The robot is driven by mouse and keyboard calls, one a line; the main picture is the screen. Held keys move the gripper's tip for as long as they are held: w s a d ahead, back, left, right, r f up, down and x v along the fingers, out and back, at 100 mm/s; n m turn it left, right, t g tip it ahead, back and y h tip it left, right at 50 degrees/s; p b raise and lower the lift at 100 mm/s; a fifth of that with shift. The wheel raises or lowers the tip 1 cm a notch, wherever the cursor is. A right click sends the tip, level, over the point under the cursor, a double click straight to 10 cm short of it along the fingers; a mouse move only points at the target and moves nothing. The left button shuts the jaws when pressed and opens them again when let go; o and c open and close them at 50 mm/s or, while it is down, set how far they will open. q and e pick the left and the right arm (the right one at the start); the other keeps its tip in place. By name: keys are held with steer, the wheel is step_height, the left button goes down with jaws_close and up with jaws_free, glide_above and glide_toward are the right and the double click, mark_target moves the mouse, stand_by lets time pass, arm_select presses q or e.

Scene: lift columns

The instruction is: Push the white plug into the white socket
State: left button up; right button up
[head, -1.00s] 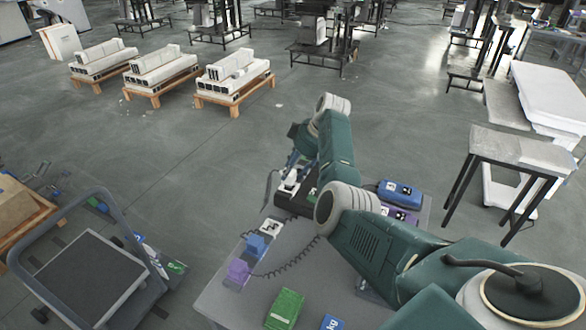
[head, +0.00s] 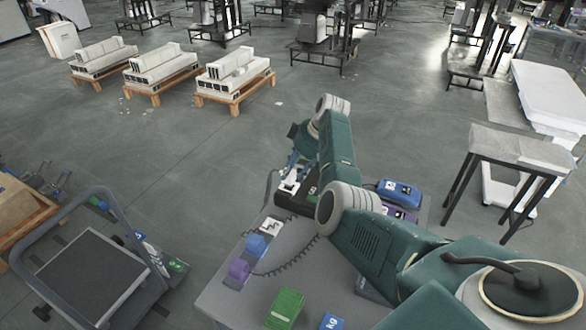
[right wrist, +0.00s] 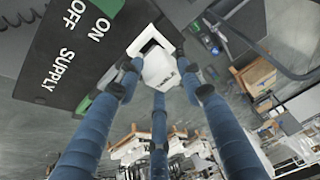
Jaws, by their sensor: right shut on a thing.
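The white plug (right wrist: 160,70) sits between the blue fingers of my right gripper (right wrist: 160,82), which is shut on it. The white socket (right wrist: 148,38) shows as a square white frame with a dark opening on the dark panel (right wrist: 85,45), right against the plug in the picture. The fingers partly cover both, and I cannot tell how deep the plug sits. In the head view my right gripper (head: 294,160) reaches down over the far left part of the table, where white parts (head: 288,185) show below it. My left gripper is out of view.
A green box (head: 285,308) lies nearer, and a blue device (head: 399,193) stands right. A trolley (head: 85,270) stands left, with open floor beyond.

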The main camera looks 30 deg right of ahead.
steer(key=shift+p, duration=0.65)
stand_by(1.0)
steer(key=shift+f+b, duration=0.45)
steer(key=shift+f, duration=0.55)
stand_by(0.8)
steer(key=o, duration=1.3)
steer(key=shift+r, duration=0.1)
steer(key=shift+c, duration=0.2)
steer(key=shift+o, duration=1)
steer(key=shift+r+p, duration=3.5)
steer(key=shift+p, duration=0.05)
